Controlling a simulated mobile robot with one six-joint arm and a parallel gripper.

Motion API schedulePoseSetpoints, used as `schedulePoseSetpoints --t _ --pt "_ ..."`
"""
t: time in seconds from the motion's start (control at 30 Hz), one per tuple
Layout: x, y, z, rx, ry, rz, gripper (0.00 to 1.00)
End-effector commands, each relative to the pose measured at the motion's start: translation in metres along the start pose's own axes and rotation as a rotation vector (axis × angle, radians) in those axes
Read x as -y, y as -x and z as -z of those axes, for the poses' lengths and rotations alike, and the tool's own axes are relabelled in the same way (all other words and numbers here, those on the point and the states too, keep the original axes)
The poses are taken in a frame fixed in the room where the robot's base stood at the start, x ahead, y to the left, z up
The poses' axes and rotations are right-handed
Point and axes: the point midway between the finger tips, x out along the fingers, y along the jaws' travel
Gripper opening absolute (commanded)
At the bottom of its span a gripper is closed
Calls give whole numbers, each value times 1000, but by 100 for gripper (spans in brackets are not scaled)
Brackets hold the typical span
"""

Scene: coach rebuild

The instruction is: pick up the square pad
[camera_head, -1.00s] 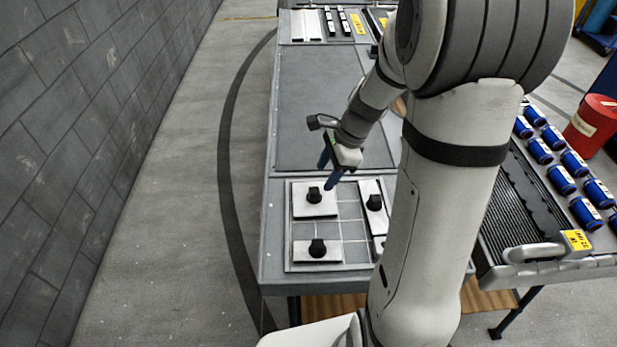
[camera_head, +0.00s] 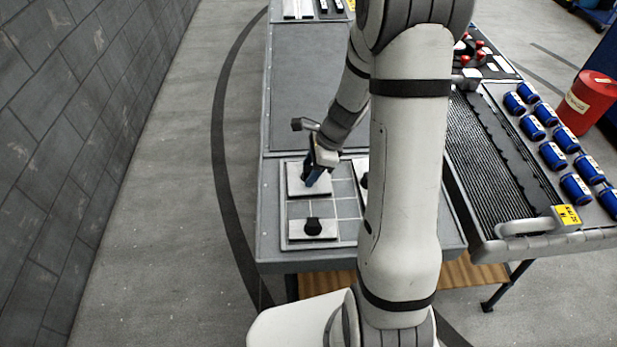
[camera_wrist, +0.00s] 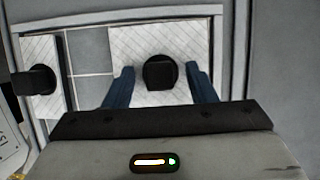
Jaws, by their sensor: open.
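The square pad (camera_head: 294,180) is a white quilted plate with a black knob on top, lying in the far left part of the gridded tray (camera_head: 283,215). In the wrist view the square pad (camera_wrist: 192,41) lies under my gripper (camera_wrist: 161,82). Its black knob (camera_wrist: 160,71) stands between the two blue fingers, with a gap on each side. In the head view my gripper (camera_head: 308,183) is over the pad and hides its knob. The jaws are open and hold nothing.
A smaller pad with a black knob (camera_head: 313,227) lies near the tray's front left. Another knobbed pad (camera_wrist: 40,75) shows left in the wrist view. My arm covers the tray's right side. Blue cans (camera_head: 553,155) and a red drum (camera_head: 587,102) stand at right.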

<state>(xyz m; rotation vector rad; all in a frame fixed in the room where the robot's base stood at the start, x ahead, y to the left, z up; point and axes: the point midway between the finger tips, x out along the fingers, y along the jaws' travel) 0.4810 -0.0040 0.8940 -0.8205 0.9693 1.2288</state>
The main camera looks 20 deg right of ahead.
Motion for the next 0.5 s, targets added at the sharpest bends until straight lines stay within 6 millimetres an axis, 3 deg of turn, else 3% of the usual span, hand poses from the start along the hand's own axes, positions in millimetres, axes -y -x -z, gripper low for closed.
schedulePoseSetpoints --t 0.1,0.5 --pt "0 0 0 0 0 0 49" --pt "0 1 0 0 0 1 17"
